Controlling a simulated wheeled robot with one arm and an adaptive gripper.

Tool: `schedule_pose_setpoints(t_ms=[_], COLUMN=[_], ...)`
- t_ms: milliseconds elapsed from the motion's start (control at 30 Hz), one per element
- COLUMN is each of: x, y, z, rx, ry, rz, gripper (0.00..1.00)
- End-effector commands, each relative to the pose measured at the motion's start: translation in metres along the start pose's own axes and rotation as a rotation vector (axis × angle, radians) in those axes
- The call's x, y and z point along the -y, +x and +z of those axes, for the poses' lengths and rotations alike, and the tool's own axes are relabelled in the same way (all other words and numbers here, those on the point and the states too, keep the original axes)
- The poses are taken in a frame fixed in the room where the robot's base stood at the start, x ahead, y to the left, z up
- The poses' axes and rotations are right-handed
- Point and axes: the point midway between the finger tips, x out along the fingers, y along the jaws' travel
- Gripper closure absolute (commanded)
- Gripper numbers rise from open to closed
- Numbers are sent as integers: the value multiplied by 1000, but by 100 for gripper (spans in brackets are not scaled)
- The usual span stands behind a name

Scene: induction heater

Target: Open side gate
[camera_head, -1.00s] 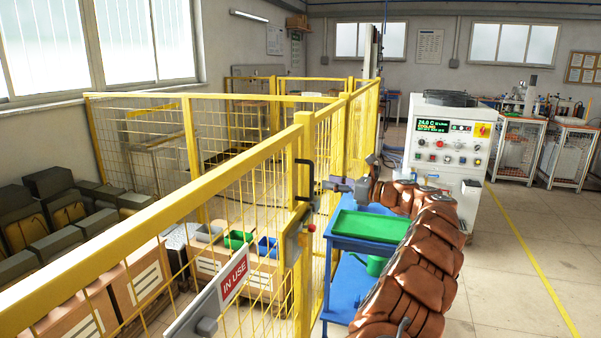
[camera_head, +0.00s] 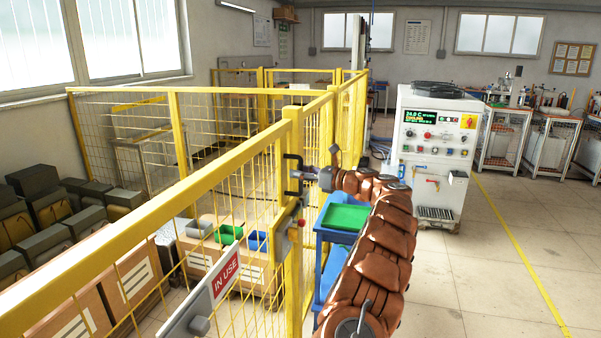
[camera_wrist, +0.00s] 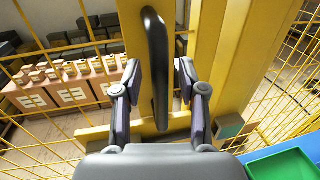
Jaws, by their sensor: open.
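The side gate is a yellow frame with wire mesh (camera_head: 225,157), standing along the left of the head view. Its dark handle (camera_head: 291,172) is a bar on the yellow post; in the wrist view the black handle (camera_wrist: 157,65) runs upright. My gripper (camera_head: 303,175) is at the handle. In the wrist view my gripper (camera_wrist: 159,82) is open, with one finger on each side of the handle and gaps visible between. A latch box with a red knob (camera_head: 299,222) sits on the post below. The gate appears closed.
A blue cart with a green tray (camera_head: 346,217) stands close right of the post, partly behind my arm. A white control cabinet (camera_head: 436,150) stands farther back. An "IN USE" sign (camera_head: 226,275) hangs at the front. Open floor (camera_head: 500,270) lies to the right.

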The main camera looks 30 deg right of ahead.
Motion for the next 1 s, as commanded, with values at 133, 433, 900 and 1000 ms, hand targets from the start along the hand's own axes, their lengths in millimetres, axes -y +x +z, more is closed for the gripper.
schedule_pose_setpoints(t_ms=[133, 433, 900, 1000], x=[0, 0, -1, -1], y=[0, 0, 1, 0], z=[0, 0, 0, 0], rx=[0, 0, -1, -1], ry=[0, -1, 0, 0], rz=[0, 1, 1, 1], gripper=[64, 95, 100, 100])
